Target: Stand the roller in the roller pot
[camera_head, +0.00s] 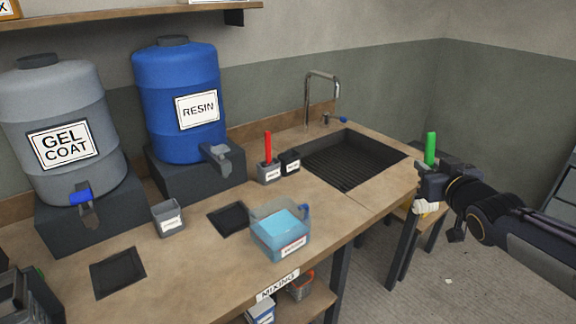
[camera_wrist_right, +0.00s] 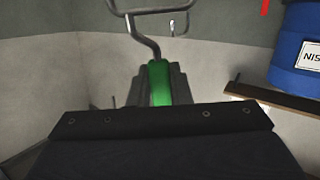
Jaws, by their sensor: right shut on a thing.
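My right gripper (camera_head: 432,182) is shut on the roller's green handle (camera_head: 431,148), to the right of the bench and sink. The handle points up, and a white part, probably the roller's sleeve (camera_head: 426,207), shows below the jaws. In the right wrist view the green handle (camera_wrist_right: 159,84) sits between the fingers, with the bent wire frame (camera_wrist_right: 146,40) running from it. Two small labelled pots stand beside the sink: a grey one (camera_head: 269,174) with a red-handled tool in it, and a dark one (camera_head: 290,162) that looks empty. I cannot read which is the roller pot. My left gripper is not in view.
The sink (camera_head: 350,160) with its tall tap (camera_head: 322,95) lies right of the pots.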

